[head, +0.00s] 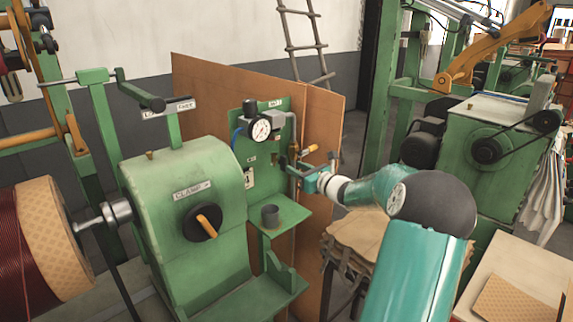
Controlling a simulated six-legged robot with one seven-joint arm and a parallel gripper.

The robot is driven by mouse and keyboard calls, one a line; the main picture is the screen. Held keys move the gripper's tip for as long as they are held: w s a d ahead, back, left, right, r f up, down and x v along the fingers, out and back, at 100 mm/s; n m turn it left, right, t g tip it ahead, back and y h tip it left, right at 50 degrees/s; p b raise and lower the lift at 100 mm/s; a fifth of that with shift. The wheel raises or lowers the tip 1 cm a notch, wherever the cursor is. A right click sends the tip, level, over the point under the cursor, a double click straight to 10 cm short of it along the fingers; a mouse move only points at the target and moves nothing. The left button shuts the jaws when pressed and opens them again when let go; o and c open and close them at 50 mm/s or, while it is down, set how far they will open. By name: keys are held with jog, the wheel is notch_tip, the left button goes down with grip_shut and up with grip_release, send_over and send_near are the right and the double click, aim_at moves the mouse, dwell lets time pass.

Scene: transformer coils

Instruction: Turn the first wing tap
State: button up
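A small tap with a yellow-orange handle (308,149) sits on the right side of a green upright panel (248,115), near a pressure gauge (261,130). I cannot tell whether the handle is wing-shaped, or whether this is the first tap. My gripper (290,167) reaches in from the right, just below and left of this handle, close to the panel's right edge. Its fingers are small and dark against the panel. I cannot tell their gap, whether they touch anything, or what they hide behind them.
A green machine housing (180,185) with an orange-handled knob (207,224) stands left of the panel. A small green shelf (290,213) carrying a dark cup (270,215) juts out below my gripper. A brown board (205,85) stands behind. A covered stool (350,245) is at right.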

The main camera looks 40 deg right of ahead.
aim_at(286, 163)
jog(key=w, duration=0.5)
jog(key=shift+a, duration=0.15)
grip_shut()
jog(key=m, duration=0.4)
jog(key=shift+m, duration=0.4)
jog(key=shift+d+f+m, duration=0.15)
jog(key=shift+m, duration=3.1)
jog(key=shift+d+f+m, duration=0.15)
jog(key=shift+m, duration=3.1)
